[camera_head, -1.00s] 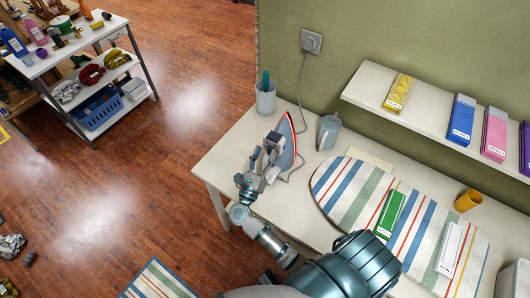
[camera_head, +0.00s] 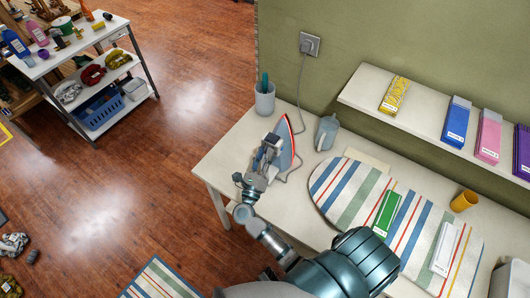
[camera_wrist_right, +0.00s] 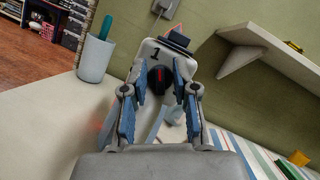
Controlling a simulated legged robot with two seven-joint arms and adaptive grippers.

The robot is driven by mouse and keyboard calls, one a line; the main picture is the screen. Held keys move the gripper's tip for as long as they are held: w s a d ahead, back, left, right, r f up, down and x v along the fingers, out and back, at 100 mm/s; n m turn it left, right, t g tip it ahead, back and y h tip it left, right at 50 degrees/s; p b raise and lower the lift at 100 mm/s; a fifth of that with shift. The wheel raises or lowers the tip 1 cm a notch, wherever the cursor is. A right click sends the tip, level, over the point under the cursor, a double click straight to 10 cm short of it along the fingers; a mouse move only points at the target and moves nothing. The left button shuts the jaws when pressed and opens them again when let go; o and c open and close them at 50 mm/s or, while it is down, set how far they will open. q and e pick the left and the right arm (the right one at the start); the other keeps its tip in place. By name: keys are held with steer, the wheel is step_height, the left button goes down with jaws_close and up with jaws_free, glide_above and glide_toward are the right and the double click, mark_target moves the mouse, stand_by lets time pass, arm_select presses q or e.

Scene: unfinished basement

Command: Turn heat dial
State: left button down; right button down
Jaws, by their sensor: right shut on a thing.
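An iron (camera_head: 286,143) with a red and white soleplate edge stands upright on its heel at the left end of the white worktable. In the right wrist view the iron's pale body (camera_wrist_right: 150,52) carries a "1" and a round black heat dial (camera_wrist_right: 160,79) with a red mark. My right gripper (camera_head: 267,154) is at the iron; in the wrist view its blue-padded fingers (camera_wrist_right: 160,84) are on both sides of the dial, shut on it. Fine contact at the fingertips is hard to see. My left gripper is not in view.
A cup (camera_head: 264,103) with a teal item stands behind the iron, and a grey-blue jug (camera_head: 327,132) to its right. The iron's cord runs to a wall socket (camera_head: 310,44). A striped ironing board (camera_head: 345,190) lies to the right, below a wall shelf (camera_head: 360,93).

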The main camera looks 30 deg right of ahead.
steer(key=shift+r+n+p, duration=0.3)
steer(key=shift+n+p, duration=0.25)
steer(key=shift+n, duration=0.15)
steer(key=shift+n+t+y+p, duration=0.3)
steer(key=shift+n+y, duration=0.2)
steer(key=shift+f+n, duration=0.25)
steer(key=shift+n, duration=0.05)
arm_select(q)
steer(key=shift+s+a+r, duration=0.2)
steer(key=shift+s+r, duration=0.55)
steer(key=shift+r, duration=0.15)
arm_select(e)
steer(key=c, duration=0.9)
jaws_free()
steer(key=shift+c, duration=0.2)
steer(key=shift+a, duration=0.1)
steer(key=v, duration=1.2)
